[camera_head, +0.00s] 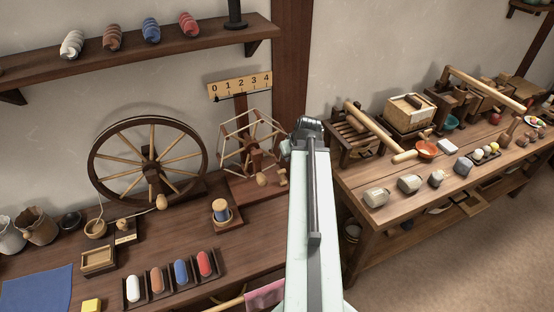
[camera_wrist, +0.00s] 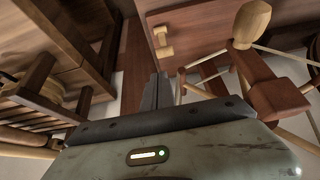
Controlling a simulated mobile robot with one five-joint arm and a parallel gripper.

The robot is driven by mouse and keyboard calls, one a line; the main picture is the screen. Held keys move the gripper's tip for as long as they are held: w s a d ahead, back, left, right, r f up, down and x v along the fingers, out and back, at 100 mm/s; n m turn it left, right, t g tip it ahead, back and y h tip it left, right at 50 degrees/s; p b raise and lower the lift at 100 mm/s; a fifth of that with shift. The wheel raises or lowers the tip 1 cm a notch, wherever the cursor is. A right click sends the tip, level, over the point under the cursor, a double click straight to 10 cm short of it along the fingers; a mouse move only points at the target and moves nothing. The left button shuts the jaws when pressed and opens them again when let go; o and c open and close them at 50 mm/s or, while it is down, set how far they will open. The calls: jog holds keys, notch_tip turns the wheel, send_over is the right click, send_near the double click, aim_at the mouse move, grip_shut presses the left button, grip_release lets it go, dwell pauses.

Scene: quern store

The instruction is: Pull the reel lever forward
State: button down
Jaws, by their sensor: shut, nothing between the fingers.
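The reel (camera_head: 250,145), a light wooden frame on a dark red-brown post, stands on its base under a number scale (camera_head: 240,86). A round-ended wooden crank handle (camera_head: 262,180) sticks out from it. A small T-shaped wooden peg, seemingly the lever (camera_head: 282,178), stands on the base at the right; it also shows in the wrist view (camera_wrist: 162,42). My gripper (camera_head: 306,124) is up and right of the reel, apart from the lever. In the wrist view its dark fingers (camera_wrist: 158,82) are together and empty, with the crank handle (camera_wrist: 252,22) to the right.
A spinning wheel (camera_head: 148,160) stands left of the reel. A spool on a stand (camera_head: 220,211) and a rack of coloured rolls (camera_head: 170,276) are in front. The right-hand bench (camera_head: 400,192) holds presses and stones. A dark wall post (camera_head: 292,60) rises behind.

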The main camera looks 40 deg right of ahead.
aim_at(282, 177)
jog(key=shift+w, duration=0.4)
jog(key=b+x, duration=0.9)
jog(key=x, duration=0.1)
jog(key=shift+f, duration=0.15)
jog(key=shift+s+d, duration=0.1)
